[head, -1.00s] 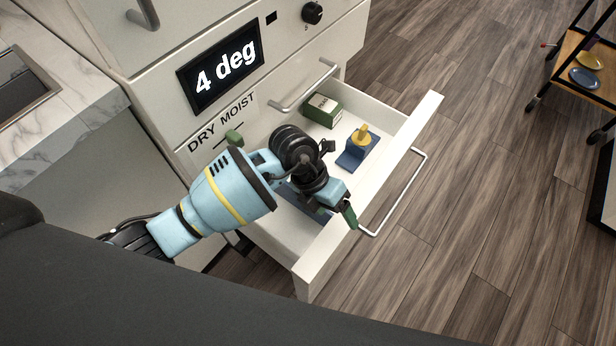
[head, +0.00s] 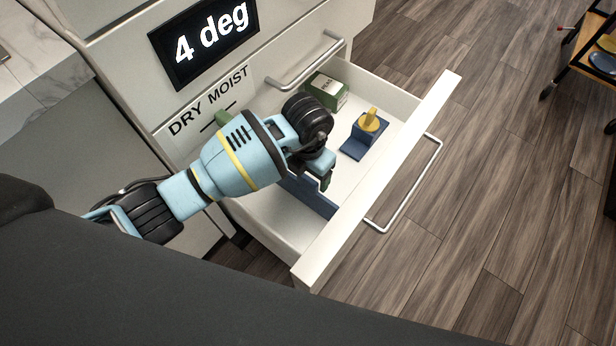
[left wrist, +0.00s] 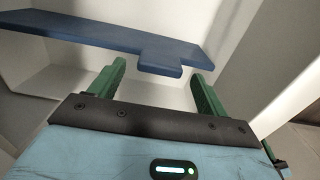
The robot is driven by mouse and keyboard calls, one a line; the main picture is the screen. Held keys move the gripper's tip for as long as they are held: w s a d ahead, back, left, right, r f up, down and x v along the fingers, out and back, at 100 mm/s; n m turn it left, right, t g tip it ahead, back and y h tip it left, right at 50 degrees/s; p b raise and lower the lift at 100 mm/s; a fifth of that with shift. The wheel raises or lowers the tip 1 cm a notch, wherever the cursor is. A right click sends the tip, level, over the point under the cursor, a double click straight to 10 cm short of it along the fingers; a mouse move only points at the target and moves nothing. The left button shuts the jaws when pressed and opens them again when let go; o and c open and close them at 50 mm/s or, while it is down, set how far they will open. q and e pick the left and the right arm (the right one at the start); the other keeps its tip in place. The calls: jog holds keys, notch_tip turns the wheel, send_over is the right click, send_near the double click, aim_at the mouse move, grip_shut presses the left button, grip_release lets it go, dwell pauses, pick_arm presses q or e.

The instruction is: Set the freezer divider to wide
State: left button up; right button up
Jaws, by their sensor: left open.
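The freezer drawer (head: 382,172) is pulled open. A flat blue divider (head: 312,197) stands across it, partly hidden behind my arm in the head view. In the left wrist view the divider (left wrist: 100,33) runs across the top, with a short blue tab (left wrist: 160,66) sticking out towards me. My left gripper (head: 326,178) is over the drawer, by the divider. In the left wrist view the green fingers of my left gripper (left wrist: 157,72) are apart, one on each side of the tab as seen; I see no contact. My right gripper is not in view.
A blue block with a yellow top (head: 369,122) and a green box (head: 326,92) sit in the drawer's far part. A bar handle (head: 405,190) is on the drawer front. The "4 deg" display (head: 208,42) and DRY/MOIST slider (head: 222,117) are on the cabinet. A cart (head: 594,62) stands far right.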

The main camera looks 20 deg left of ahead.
aim_at(308, 178)
pick_arm(q)
jog(key=shift+f+b, duration=0.35)
jog(key=shift+f, duration=1.2)
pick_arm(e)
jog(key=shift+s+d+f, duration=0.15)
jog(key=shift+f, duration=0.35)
